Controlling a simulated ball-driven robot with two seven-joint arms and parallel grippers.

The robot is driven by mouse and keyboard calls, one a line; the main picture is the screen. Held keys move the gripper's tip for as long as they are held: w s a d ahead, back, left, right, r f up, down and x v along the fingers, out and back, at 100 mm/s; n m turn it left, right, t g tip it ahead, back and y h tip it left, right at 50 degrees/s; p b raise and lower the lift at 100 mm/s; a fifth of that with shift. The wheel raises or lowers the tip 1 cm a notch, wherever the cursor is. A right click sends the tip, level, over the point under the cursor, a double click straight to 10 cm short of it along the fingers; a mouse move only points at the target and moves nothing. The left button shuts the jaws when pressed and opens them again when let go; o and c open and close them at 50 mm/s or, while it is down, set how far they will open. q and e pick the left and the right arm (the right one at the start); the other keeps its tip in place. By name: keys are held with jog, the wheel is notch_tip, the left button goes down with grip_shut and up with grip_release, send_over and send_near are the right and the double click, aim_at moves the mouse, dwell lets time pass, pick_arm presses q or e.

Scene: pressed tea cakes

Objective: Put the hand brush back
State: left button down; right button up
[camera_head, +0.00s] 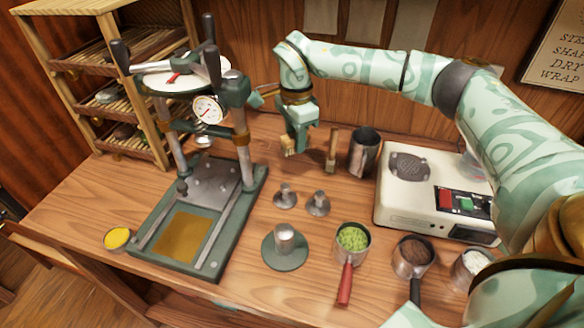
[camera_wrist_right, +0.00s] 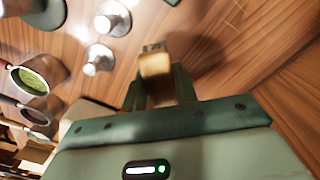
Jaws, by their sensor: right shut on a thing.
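My right gripper (camera_head: 292,143) reaches down over the back of the table, to the right of the press. It is shut on a tan, block-like piece, the hand brush (camera_head: 287,147) as far as I can tell, held above the table. The brush also shows between the fingers in the right wrist view (camera_wrist_right: 155,65); the rest of it is hidden by the gripper. A second upright wooden-handled tool (camera_head: 331,150) stands just right of the gripper, next to a metal cup (camera_head: 363,152). My left gripper is out of view.
The green press (camera_head: 152,255) stands at left, with a wooden rack (camera_head: 88,95) behind. Two metal knobs (camera_head: 285,196) (camera_head: 318,204) and a green disc (camera_head: 284,258) lie in front. Pans (camera_head: 352,240) (camera_head: 411,258) and a cream appliance (camera_head: 405,205) fill the right. A yellow dish (camera_head: 117,238) is front left.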

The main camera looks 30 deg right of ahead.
send_over(295, 174)
notch_tip(295, 174, down, 4)
jog(key=shift+f+b, duration=0.1)
jog(key=shift+b, duration=0.3)
jog(key=shift+f, duration=0.45)
notch_tip(295, 174, down, 4)
jog(key=shift+s+r+b, duration=0.1)
jog(key=shift+r+b, duration=0.1)
jog(key=shift+b, duration=0.6)
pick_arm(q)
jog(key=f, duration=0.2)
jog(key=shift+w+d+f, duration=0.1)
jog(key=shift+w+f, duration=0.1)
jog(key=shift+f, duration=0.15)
pick_arm(e)
jog(key=shift+r, duration=0.1)
jog(key=o, duration=0.9)
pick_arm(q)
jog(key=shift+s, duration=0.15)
pick_arm(e)
jog(key=shift+o, duration=0.2)
